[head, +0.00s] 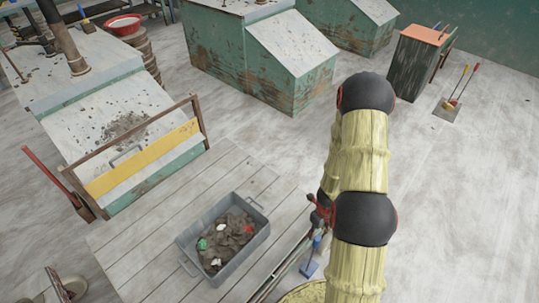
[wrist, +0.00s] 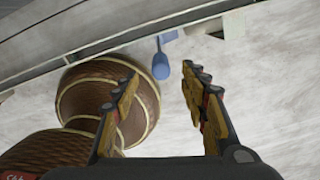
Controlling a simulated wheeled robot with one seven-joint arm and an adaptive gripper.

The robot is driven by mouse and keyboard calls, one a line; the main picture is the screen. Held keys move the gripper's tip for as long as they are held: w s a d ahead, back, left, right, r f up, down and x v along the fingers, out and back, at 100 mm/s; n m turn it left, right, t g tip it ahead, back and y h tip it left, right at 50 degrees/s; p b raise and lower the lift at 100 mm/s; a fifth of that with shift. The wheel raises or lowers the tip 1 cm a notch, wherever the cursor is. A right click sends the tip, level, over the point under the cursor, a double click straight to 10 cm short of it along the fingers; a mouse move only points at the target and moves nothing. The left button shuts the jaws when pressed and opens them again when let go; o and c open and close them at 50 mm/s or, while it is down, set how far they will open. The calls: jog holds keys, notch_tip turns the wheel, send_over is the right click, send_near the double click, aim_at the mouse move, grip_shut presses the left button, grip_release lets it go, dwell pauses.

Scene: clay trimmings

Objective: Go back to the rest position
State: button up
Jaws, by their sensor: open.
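My gripper (wrist: 160,78) is open in the wrist view, with its two yellow and dark fingers apart and nothing held between them. Beyond the fingertips is a small blue object (wrist: 161,64), out of the grip; I cannot tell how far away it is. In the head view my arm reaches up the right side of the picture, and I cannot clearly make out the gripper there.
A grey metal tray (head: 183,243) of dark clay scraps with green, red and white bits stands on a plank table (head: 150,240). Worn green bins (head: 235,50) stand behind. A red bowl (head: 123,22) sits on a barrel. Pale floor at right (head: 470,200) is clear.

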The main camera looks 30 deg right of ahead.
jog(key=shift+a+n, duration=0.25)
jog(key=shift+n, duration=0.25)
jog(key=s+a+r+n+y, duration=0.1)
jog(key=a+r+n+y, duration=0.15)
jog(key=a+n, duration=0.4)
jog(key=a+r+n+y, duration=0.2)
jog(key=a+r+n, duration=0.3)
jog(key=r+n, duration=0.6)
jog(key=s+a+r+n+t+h+p, duration=0.1)
jog(key=r+n, duration=0.4)
jog(key=r, duration=0.8)
jog(key=s+a+r+n+t+h+p, duration=0.2)
jog(key=a+r+n, duration=0.3)
jog(key=r, duration=0.9)
jog(key=s+a+r+n+t+h+p, duration=0.1)
jog(key=r+n, duration=0.5)
jog(key=r, duration=0.8)
jog(key=s+a+t, duration=0.1)
jog(key=s+a, duration=0.1)
jog(key=a, duration=0.1)
jog(key=shift+s+a+t, duration=0.2)
jog(key=shift+s+t, duration=0.05)
jog(key=shift+t, duration=0.05)
